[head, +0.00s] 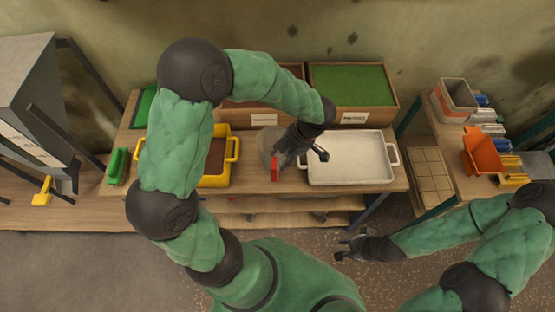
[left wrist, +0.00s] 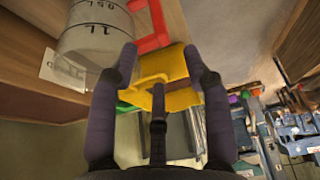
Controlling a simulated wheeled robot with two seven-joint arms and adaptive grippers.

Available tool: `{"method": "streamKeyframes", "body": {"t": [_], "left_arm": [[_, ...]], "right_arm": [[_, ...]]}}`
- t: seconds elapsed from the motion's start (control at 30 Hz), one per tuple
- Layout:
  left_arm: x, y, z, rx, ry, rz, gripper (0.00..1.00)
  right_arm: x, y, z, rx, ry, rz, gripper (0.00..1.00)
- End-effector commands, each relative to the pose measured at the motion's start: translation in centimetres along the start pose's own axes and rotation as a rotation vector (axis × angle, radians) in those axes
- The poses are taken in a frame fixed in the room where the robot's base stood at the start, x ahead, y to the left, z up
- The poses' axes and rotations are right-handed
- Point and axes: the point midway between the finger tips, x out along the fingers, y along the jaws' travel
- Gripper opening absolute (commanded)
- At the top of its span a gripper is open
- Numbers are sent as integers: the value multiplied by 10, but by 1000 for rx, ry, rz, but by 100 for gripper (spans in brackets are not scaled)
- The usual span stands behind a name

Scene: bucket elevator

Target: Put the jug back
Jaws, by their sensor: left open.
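The jug (head: 267,139) is clear, with a red handle, and stands on the bench between the yellow tray and the white tray. My left gripper and wrist hide part of it in the head view. The left wrist view shows its marked clear wall (left wrist: 92,35) at upper left and its red handle (left wrist: 152,28) at the top. My left gripper (head: 303,160) is open beside the jug; its fingers (left wrist: 162,52) point towards the handle side, with nothing visible between them. My right gripper (head: 340,248) is away from the bench over the floor, apparently open and empty.
The yellow tray (head: 233,150) with brown content is left of the jug; the white tray (head: 349,180) is right. Labelled bins, one with a green top (head: 350,85), stand behind. A side bench (head: 463,185) holds an orange scoop (head: 482,155) and other items.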

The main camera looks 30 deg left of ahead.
Motion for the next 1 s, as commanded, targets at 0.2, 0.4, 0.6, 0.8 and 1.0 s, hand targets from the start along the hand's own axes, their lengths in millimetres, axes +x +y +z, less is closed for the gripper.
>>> {"method": "streamKeyframes", "body": {"t": [0.2,0.4,0.6,0.8,1.0], "left_arm": [[-22,0,0,0,0,0,49],[-25,0,0,0,1,-1,49],[-24,0,0,0,1,0,49],[-24,0,0,0,1,0,49],[-24,0,0,0,1,-1,49]], "right_arm": [[-7,-2,0,0,0,0,30],[-7,-2,0,0,0,0,30],[-7,-2,0,0,-1,0,30],[-7,-2,0,0,-1,0,30],[-7,-2,0,0,0,0,30]]}}
